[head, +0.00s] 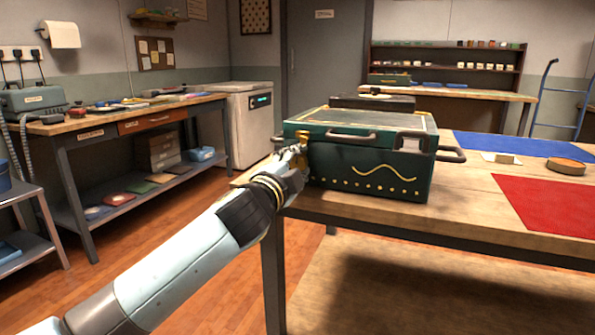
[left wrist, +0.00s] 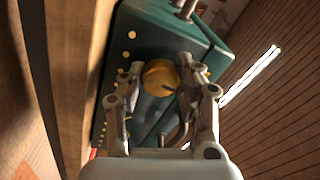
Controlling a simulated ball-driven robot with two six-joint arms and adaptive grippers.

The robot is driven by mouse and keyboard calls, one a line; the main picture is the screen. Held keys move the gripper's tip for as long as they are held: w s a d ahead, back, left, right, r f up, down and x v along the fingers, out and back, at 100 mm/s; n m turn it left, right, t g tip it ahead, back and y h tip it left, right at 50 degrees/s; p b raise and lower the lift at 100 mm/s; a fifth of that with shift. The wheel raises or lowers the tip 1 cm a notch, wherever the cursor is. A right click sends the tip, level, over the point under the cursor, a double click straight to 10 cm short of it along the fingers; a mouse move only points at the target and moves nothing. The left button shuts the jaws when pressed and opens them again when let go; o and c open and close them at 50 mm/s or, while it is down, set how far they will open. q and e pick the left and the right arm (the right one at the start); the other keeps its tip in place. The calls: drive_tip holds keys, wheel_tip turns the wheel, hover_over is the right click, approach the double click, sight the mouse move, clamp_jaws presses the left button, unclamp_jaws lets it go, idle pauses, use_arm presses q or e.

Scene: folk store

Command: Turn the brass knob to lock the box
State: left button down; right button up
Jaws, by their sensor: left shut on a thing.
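The dark green box (head: 370,170) stands near the left end of the wooden table, its lid down, with dark handles and gold trim. The brass knob (left wrist: 160,77) is on the box's side, round, with a dark slot line across its face. My left gripper (head: 298,152) is at the box's left front corner in the head view, where it mostly covers the knob. In the left wrist view my left gripper's fingers (left wrist: 157,85) are on either side of the knob and shut on it. My right gripper is not in view.
A workbench (head: 125,125) stands at the left. The floor between them is clear.

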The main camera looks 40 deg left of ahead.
use_arm(q)
drive_tip(key=shift+f, duration=0.1)
drive_tip(key=shift+n, duration=0.6)
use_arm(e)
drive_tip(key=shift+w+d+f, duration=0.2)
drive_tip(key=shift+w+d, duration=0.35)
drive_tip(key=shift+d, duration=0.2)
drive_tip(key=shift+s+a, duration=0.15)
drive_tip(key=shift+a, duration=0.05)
